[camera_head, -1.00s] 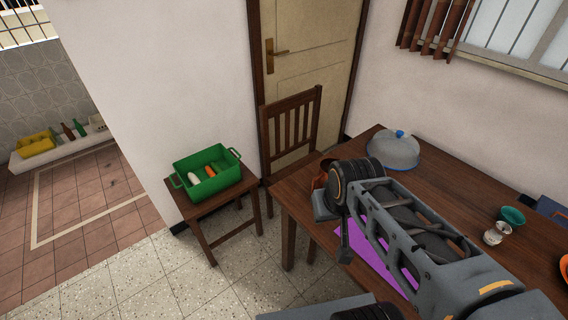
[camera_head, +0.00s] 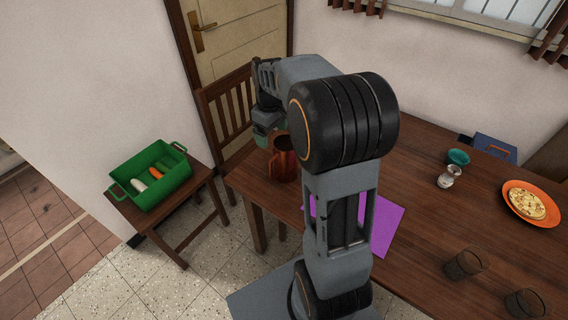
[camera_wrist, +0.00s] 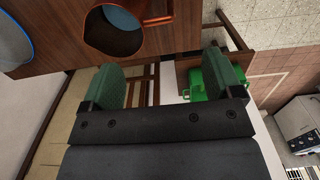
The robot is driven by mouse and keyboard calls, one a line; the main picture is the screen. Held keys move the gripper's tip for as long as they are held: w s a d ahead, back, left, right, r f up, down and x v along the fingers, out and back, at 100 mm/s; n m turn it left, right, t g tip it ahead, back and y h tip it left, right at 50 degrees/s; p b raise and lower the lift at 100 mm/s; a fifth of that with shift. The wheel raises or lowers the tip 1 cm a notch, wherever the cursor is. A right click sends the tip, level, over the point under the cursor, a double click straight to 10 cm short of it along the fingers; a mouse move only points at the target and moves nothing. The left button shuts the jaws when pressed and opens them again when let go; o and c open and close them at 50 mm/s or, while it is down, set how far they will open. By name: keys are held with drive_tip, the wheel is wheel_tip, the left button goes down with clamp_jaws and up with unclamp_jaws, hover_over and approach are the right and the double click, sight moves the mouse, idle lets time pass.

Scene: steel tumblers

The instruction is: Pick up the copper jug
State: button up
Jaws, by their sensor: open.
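The copper jug (camera_head: 284,162) stands on the brown wooden table (camera_head: 425,165) near its left end, partly hidden by my arm and gripper in the head view. In the wrist view the jug (camera_wrist: 108,38) is at the top, left of centre, with its dark mouth and its handle showing. My gripper (camera_head: 269,133) is open, with green finger pads, and appears just over or beside the jug's rim. In the wrist view my gripper (camera_wrist: 163,78) has nothing between its fingers, and the jug lies beyond the left finger.
A green crate (camera_head: 150,181) with vegetables stands on a small table at left. A wooden chair (camera_head: 228,112) is behind the table. A purple mat (camera_head: 388,222), an orange plate (camera_head: 514,205), a teal cup (camera_head: 458,157), a shaker (camera_head: 449,177) and dark glasses (camera_head: 464,264) are on the table.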

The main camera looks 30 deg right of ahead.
sight(274, 158)
drive_tip(key=f, duration=1.2)
drive_tip(key=shift+d+f, duration=0.2)
drive_tip(key=shift+f, duration=0.1)
drive_tip(key=c, duration=1.5)
drive_tip(key=shift+r, duration=0.1)
drive_tip(key=shift+c, duration=0.2)
